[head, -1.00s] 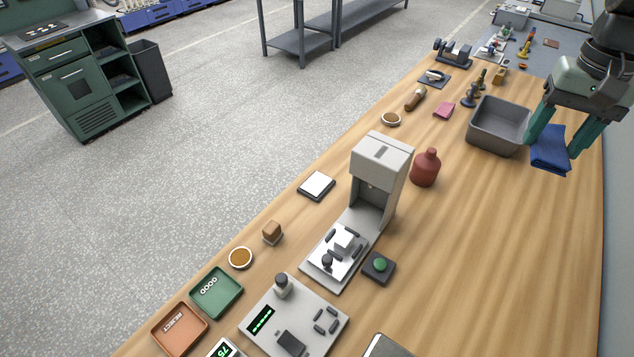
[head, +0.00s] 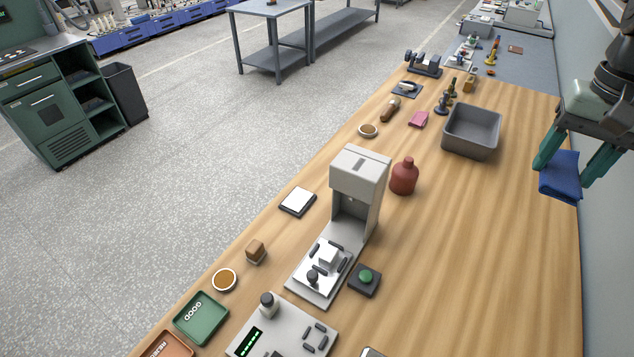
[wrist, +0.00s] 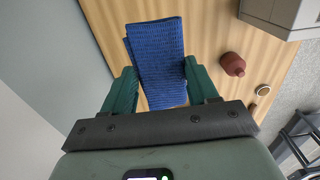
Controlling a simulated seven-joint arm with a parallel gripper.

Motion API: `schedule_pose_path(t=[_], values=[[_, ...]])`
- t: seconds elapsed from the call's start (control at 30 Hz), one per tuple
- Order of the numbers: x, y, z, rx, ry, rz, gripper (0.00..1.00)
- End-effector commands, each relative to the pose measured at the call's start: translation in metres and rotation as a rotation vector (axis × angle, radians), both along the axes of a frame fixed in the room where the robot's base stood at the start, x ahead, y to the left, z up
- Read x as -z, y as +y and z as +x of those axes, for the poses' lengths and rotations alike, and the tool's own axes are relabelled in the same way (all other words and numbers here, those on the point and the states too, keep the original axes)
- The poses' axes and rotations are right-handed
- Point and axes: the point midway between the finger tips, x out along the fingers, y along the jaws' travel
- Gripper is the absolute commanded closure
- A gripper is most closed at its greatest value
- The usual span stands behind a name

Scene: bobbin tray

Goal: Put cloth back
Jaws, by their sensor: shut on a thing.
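A folded blue cloth (head: 560,177) hangs between the green fingers of my gripper (head: 577,168) at the right edge of the table. In the wrist view the cloth (wrist: 157,60) spans the gap between both fingers (wrist: 163,88), and my gripper is shut on it. The cloth appears held above the wooden table (head: 480,240), near its right edge by the wall. A grey open bin (head: 472,148) stands to the left of the cloth. The bin looks empty.
A red bottle (head: 404,177) and a grey press-like machine (head: 360,180) stand left of my gripper. A pink cloth-like piece (head: 418,120) lies beyond the bottle. The table's right front area is clear. A wall (head: 607,270) borders the right side.

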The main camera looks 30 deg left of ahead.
Motion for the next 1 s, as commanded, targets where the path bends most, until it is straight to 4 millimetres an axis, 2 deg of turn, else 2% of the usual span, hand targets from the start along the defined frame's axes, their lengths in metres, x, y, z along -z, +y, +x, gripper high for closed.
schedule_pose_path(t=[0.17,0.27,0.4,0.57,0.67,0.8,1.0], values=[[0.008,0.025,0.02,-0.103,0.002,0.0,0.7],[0.017,0.058,0.041,-0.227,0.002,0.001,0.7],[0.033,0.124,0.072,-0.455,0.003,0.003,0.7],[0.051,0.208,0.092,-0.715,0.003,0.004,0.7],[0.061,0.262,0.095,-0.871,0.003,0.006,0.7],[0.075,0.333,0.09,-1.074,0.006,0.007,0.7],[0.092,0.412,0.068,-1.296,0.007,0.009,0.7]])
